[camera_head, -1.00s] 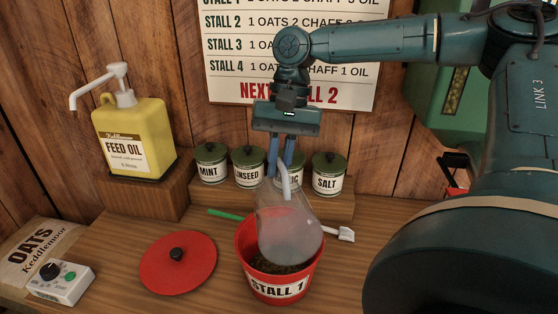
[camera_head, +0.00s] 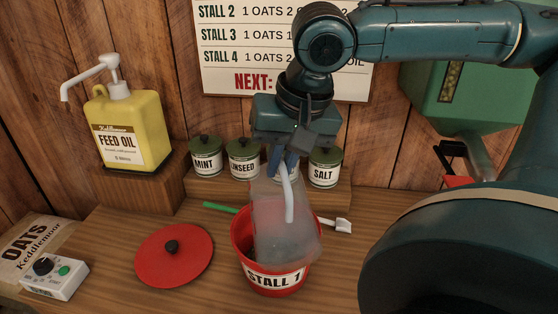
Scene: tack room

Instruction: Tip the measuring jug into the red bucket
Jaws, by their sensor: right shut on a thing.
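The measuring jug (camera_head: 268,222) is translucent with a pale handle, and it hangs tilted over the red bucket (camera_head: 277,279). The bucket stands on the bench and reads STALL 1. My right gripper (camera_head: 283,172) is shut on the jug at its handle, above the bucket. The jug's lower part overlaps the bucket's opening and hides most of the inside. I cannot tell whether anything is in the jug or flowing from it. My left gripper is not in view.
The red lid (camera_head: 174,258) lies left of the bucket. A green-handled tool (camera_head: 220,207) lies behind it. Tins, such as the MINT tin (camera_head: 205,156), stand on a shelf behind. The FEED OIL pump bottle (camera_head: 131,130), a white control box (camera_head: 55,277) and an OATS bag (camera_head: 32,243) are left.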

